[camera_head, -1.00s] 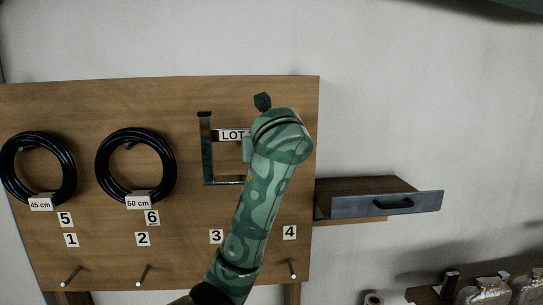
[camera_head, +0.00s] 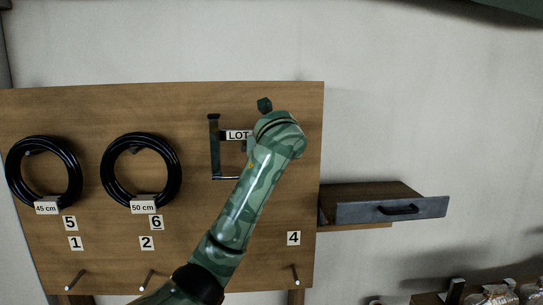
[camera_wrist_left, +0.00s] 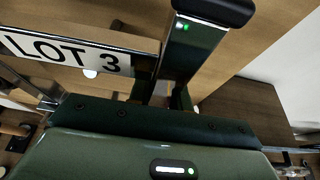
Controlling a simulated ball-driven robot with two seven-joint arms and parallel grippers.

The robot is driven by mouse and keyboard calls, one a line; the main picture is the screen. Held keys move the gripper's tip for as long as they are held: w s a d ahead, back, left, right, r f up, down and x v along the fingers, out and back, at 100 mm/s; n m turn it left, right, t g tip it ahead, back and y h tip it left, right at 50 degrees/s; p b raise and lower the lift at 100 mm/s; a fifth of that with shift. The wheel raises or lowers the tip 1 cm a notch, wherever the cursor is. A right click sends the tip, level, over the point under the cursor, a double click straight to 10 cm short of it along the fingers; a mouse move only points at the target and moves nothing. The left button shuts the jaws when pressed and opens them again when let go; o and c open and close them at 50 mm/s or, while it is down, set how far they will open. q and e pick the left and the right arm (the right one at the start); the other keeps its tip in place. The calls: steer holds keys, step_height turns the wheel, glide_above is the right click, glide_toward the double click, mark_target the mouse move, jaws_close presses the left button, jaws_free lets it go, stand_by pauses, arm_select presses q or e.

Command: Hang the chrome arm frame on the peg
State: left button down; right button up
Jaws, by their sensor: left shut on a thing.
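The chrome arm frame (camera_head: 215,150) is an upright, angular metal piece with a white "LOT" tag, in front of the right half of the wooden pegboard. In the left wrist view its shiny post (camera_wrist_left: 190,45) has a black end, and the tag reads "LOT 3". My left gripper (camera_wrist_left: 160,92) is shut on the frame; in the head view my arm hides the grip and the frame's right side. Pegs stick out below numbers 1 (camera_head: 76,279), 2 (camera_head: 147,279) and 4 (camera_head: 296,274). I cannot tell whether the frame touches the board. My right gripper is not in view.
Two black hose coils, tagged 45 cm (camera_head: 43,172) and 50 cm (camera_head: 140,173), hang on the pegboard (camera_head: 95,100) at left. A shelf with a grey drawer (camera_head: 392,207) juts out to the right of the board. Bottles (camera_head: 492,296) stand at lower right.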

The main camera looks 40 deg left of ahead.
arm_select(q)
steer(key=shift+x, duration=2.3)
steer(key=c, duration=1.2)
jaws_free()
steer(key=shift+s, duration=0.1)
steer(key=shift+d+f, duration=0.1)
